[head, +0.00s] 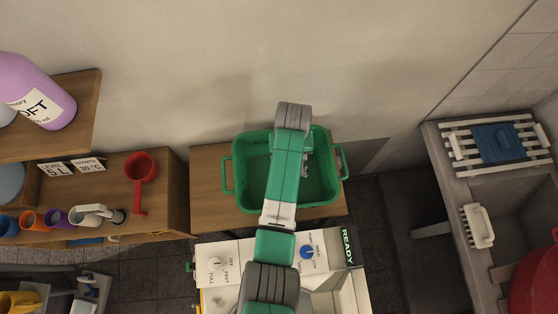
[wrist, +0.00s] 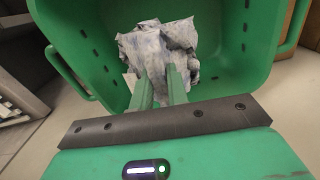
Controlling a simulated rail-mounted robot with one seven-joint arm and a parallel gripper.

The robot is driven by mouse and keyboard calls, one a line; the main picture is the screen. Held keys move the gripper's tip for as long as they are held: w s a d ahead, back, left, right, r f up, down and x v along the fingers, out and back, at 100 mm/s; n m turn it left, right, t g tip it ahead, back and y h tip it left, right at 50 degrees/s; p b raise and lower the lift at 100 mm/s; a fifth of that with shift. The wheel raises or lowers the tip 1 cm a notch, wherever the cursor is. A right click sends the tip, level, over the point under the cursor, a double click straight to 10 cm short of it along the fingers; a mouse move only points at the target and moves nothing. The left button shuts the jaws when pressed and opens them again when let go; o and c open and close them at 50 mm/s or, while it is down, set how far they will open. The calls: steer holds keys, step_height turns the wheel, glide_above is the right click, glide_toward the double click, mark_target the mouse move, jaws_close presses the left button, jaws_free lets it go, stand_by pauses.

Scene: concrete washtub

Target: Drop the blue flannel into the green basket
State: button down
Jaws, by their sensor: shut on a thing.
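The green basket (head: 245,150) stands on a wooden surface against the wall, and its inside fills much of the wrist view (wrist: 75,45). My gripper (wrist: 160,76) points down into it, shut on a crumpled pale grey-blue cloth (wrist: 160,42). The cloth is over the inside of the basket; I cannot tell whether it touches the bottom. In the head view my arm hides most of it and the fingers. A plainly blue folded cloth (head: 497,143) lies on a white slatted rack at the right, well away from my gripper.
A white machine (head: 225,250) with dials stands in front of the basket. A wooden shelf (head: 120,170) at the left holds several cups and a red dipper (head: 141,168). At the right is a concrete washtub (head: 445,200) with a white brush (head: 478,226) and a red tub (head: 535,280).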

steer(key=c, duration=1.3)
jaws_free()
step_height(320, 180, up, 8)
steer(key=shift+f+p, duration=0.1)
steer(key=shift+p, duration=0.25)
